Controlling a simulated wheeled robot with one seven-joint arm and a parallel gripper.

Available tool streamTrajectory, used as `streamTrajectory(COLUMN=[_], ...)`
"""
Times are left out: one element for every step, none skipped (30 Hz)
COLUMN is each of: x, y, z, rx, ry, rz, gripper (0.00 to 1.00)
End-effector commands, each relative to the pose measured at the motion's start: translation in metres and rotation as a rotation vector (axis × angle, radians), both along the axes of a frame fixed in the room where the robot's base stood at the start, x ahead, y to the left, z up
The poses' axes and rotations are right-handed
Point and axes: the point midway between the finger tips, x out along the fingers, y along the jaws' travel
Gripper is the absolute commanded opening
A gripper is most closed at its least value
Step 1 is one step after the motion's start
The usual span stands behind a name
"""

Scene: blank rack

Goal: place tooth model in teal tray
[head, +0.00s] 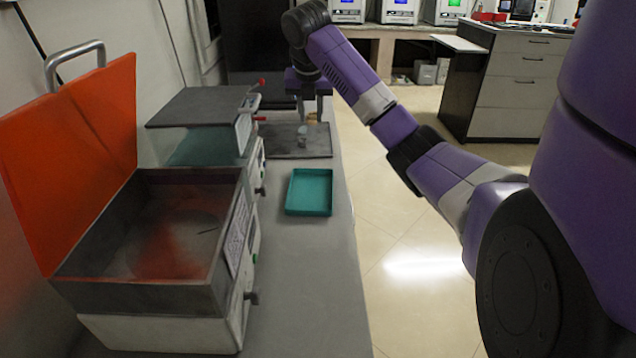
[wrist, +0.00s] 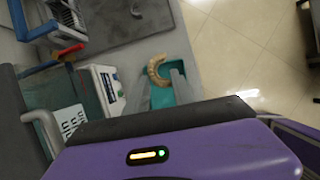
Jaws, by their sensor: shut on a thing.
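The beige, arch-shaped tooth model (wrist: 154,70) is between the fingertips of my gripper (wrist: 160,82) in the wrist view. In the head view my gripper (head: 309,112) is over the far part of the bench, with the small tan tooth model (head: 312,118) at its fingertips, partly hidden. My gripper is shut on it. The shallow, empty teal tray (head: 310,207) lies on the bench, nearer the head camera than the gripper. In the wrist view part of the teal tray (wrist: 161,99) shows below the model, between the fingers.
A dark grey mat (head: 285,153) lies beneath the gripper, with a small grey item (head: 302,137) on it. A machine with a raised dark lid (head: 195,107) stands left of the mat. An open-lidded orange box (head: 150,285) stands left of the tray. Bare bench surrounds the tray.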

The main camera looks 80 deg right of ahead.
Motion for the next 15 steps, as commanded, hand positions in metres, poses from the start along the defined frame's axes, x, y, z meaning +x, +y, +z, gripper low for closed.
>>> streamTrajectory(x=[0.001, 0.001, 0.001, 0.001, 0.0, 0.0, -0.001, -0.001, -0.001, -0.001, -0.001, -0.001, -0.001, -0.001, -0.001], y=[0.001, 0.002, 0.002, 0.002, 0.002, 0.001, 0.001, 0.001, 0.001, 0.001, 0.002, 0.002, 0.002, 0.002, 0.002], z=[-0.011, -0.016, -0.025, -0.033, -0.038, -0.047, -0.054, -0.061, -0.072, -0.079, -0.086, -0.096, -0.103, -0.11, -0.119], rx=[0.005, 0.006, 0.005, 0.007, 0.007, 0.006, 0.005, 0.005, 0.006, 0.005, 0.005, 0.005, 0.005, 0.005, 0.006], ry=[-0.002, -0.003, -0.004, -0.003, -0.002, -0.001, -0.002, -0.002, -0.001, -0.001, -0.001, -0.001, -0.001, -0.001, -0.002], rz=[-0.003, -0.005, -0.006, -0.006, -0.005, -0.006, -0.006, -0.006, -0.006, -0.006, -0.006, -0.006, -0.006, -0.006, -0.005], gripper=[0.0, 0.0, 0.0, 0.0, 0.0, 0.0, 0.0, 0.0, 0.0, 0.0, 0.0, 0.0, 0.0, 0.0, 0.0])
